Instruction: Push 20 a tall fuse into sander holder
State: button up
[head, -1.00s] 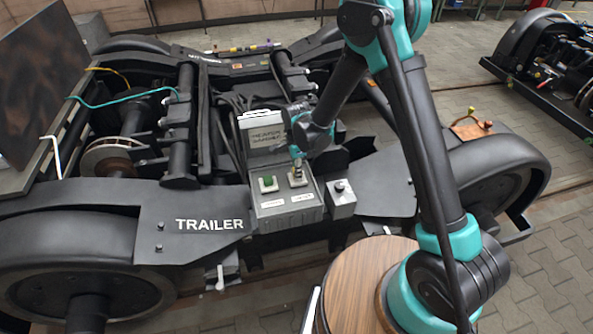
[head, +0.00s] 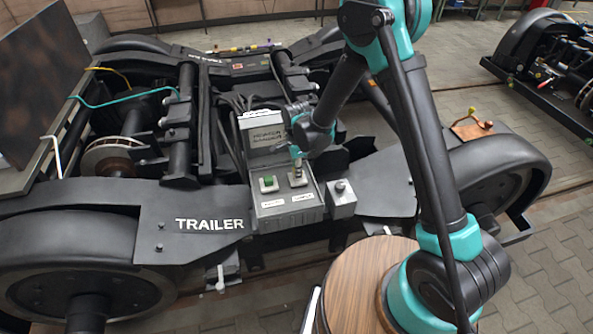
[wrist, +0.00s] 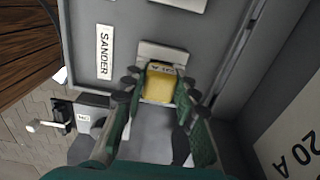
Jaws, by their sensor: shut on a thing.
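A yellow fuse (wrist: 160,83) is between the fingertips of my gripper (wrist: 158,88) in the wrist view. My gripper is shut on it, one finger on each side. The fuse is at the pale sander holder (wrist: 163,53), inside the grey box beside the label SANDER (wrist: 105,52). How deep the fuse sits cannot be told, as its lower part is hidden. In the head view my gripper (head: 297,162) points down over the right-hand holder (head: 298,180) of the open fuse box (head: 290,216).
A green fuse (head: 268,183) stands in the left holder of the box. The raised lid (head: 264,137) is behind it. A small grey box with a knob (head: 341,203) adjoins on the right. The TRAILER frame (head: 190,240) lies left. The wrist view shows a 20 A marking (wrist: 295,160).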

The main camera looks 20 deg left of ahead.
jog(key=shift+f, duration=0.45)
jog(key=o, duration=1.1)
notch_tip(320, 180, up, 12)
dwell(0.4)
